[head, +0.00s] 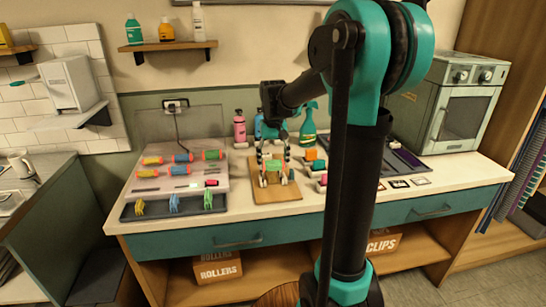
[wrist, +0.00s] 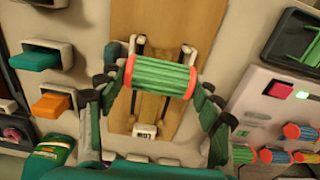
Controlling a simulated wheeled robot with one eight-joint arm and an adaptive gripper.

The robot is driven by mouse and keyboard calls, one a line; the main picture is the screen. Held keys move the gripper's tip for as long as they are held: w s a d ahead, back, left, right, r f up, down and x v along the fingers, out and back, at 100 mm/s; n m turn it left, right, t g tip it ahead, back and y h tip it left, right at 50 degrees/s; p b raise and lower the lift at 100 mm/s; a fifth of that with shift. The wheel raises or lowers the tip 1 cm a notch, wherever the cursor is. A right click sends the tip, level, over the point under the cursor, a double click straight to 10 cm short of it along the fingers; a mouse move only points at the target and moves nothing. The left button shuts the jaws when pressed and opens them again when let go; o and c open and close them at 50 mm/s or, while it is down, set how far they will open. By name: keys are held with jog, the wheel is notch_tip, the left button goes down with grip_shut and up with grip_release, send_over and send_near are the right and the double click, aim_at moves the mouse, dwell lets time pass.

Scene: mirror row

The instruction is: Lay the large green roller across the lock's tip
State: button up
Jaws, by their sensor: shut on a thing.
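My gripper (head: 274,160) is shut on the green roller (wrist: 160,76), a ribbed green cylinder with orange-red end rims. In the wrist view the roller lies crosswise between the fingers, above the wooden board (wrist: 168,22). In the head view the green roller (head: 273,166) shows between the fingers over the board (head: 277,205). White-tipped posts stand on the board near the roller, and a small white block with dark lettering (wrist: 145,131) sits on it. I cannot clearly make out the lock or its tip; the roller and fingers cover part of the board.
Several other rollers (head: 180,170) lie on a pale rack to the left, with a dark tray of coloured clips (head: 173,203) in front. Coloured blocks in white holders (wrist: 50,103) stand close on the other side. Bottles (head: 240,127) stand behind the board.

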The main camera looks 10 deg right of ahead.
jog(key=shift+f, duration=2.05)
jog(key=shift+f, duration=0.25)
jog(key=o, duration=1.2)
jog(key=shift+o, duration=0.7)
jog(key=shift+o, duration=0.8)
jog(key=shift+r, duration=0.15)
jog(key=shift+r, duration=3.35)
